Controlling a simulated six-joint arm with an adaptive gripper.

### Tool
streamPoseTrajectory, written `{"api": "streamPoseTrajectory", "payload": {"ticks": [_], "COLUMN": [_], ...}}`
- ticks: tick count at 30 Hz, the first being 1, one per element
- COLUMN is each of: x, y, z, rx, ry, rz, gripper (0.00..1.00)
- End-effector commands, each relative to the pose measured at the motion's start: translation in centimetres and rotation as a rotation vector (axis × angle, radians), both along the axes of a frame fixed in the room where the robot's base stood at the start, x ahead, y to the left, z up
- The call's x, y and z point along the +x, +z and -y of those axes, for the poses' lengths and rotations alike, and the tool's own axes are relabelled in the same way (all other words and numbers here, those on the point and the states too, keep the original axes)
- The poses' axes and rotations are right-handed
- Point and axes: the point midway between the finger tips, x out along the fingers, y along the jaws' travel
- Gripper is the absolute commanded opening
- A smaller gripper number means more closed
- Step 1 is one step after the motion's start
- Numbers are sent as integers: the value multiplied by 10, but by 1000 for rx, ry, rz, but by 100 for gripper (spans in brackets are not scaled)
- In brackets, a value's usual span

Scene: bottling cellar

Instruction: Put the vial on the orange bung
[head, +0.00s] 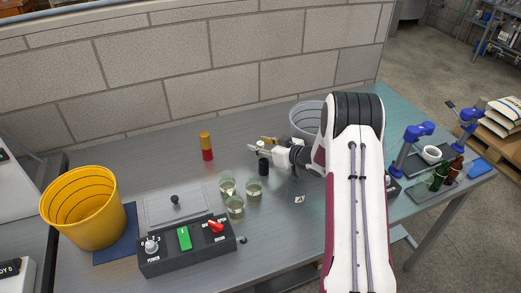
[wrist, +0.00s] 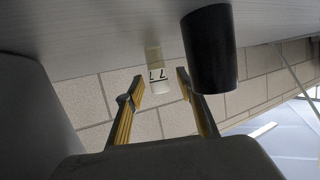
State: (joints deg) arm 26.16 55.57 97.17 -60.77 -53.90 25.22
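My gripper (head: 262,148) is low over the bench at its middle, pointing left. In the wrist view its two yellow-padded fingers (wrist: 160,82) are apart. A small pale vial-like piece with a white part and black marks (wrist: 157,75) shows between the fingertips, with a gap on each side; I cannot tell its exact distance. I cannot pick it out surely in the head view. An orange piece (head: 206,139), probably the bung, sits on top of a red one (head: 207,155), left of my gripper. A black cylinder (head: 263,167) stands just below my gripper; it looms large in the wrist view (wrist: 210,50).
Three glass jars (head: 235,206) stand in front of my gripper. A control box (head: 186,245) and yellow bucket (head: 84,210) are at left. A grey bucket (head: 304,113) stands behind the gripper. Bottles (head: 440,175) and blue-handled devices (head: 410,138) are at right.

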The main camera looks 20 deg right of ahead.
Motion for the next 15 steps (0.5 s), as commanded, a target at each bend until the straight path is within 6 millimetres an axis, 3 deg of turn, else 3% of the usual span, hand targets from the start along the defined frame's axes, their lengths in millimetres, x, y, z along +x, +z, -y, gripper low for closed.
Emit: {"api": "streamPoseTrajectory", "payload": {"ticks": [9,10,14,15], "x": [0,0,0,0], "y": [0,0,0,0], "z": [0,0,0,0], "rx": [0,-1,-1,-1], "ry": [0,0,0,0], "rz": [0,0,0,0], "gripper": [37,35,1,0]}}
